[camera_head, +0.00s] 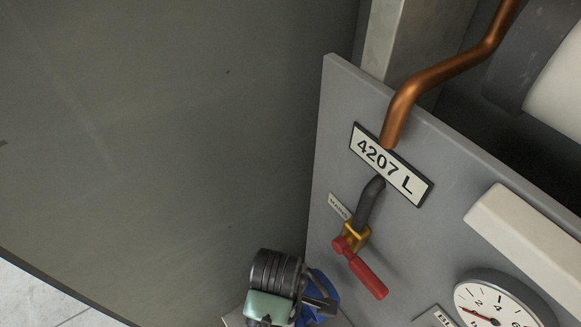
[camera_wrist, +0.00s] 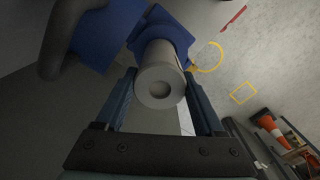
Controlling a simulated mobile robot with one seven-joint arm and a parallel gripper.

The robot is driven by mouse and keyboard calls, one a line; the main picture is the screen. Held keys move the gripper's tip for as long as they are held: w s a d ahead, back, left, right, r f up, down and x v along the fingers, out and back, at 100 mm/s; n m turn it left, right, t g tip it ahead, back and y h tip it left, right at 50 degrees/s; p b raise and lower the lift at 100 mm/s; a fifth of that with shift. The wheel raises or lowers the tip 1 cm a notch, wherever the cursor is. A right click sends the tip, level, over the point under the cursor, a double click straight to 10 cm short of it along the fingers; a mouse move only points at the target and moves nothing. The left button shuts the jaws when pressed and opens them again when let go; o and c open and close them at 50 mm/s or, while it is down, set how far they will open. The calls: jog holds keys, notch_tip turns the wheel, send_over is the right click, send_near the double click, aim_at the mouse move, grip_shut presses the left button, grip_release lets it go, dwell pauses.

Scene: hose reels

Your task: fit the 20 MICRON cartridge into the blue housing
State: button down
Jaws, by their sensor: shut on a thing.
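My gripper (camera_wrist: 160,78) is shut on a pale grey cylindrical cartridge (camera_wrist: 158,92), with one finger on each side. Its near end, with a round recess, faces the wrist camera. No lettering shows on it. Its far end runs up to a blue part (camera_wrist: 172,28), which looks like the blue housing. I cannot tell whether the cartridge end is inside it or only in front of it. A second blue part (camera_wrist: 108,35) lies to the left beside a dark curved pipe. In the head view, blue (camera_head: 318,298) shows partly behind my wrist at the bottom edge.
A grey panel (camera_head: 345,95) carries a "4207 L" plate (camera_head: 390,165), a red-handled valve (camera_head: 368,278), a copper pipe (camera_head: 445,70) and a dial gauge (camera_head: 497,305). In the wrist view, an orange cone (camera_wrist: 270,125) stands at the right, and yellow marks (camera_wrist: 243,93) show on the floor.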

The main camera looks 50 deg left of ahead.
notch_tip(320, 180, down, 8)
jog(key=shift+s+f+p, duration=0.1)
jog(key=shift+s+p, duration=0.05)
jog(key=shift+p, duration=0.15)
jog(key=shift+f, duration=0.15)
grip_release()
notch_tip(320, 180, up, 12)
jog(key=shift+r+b, duration=0.25)
jog(key=shift+b, duration=0.05)
dwell(0.4)
dwell(0.6)
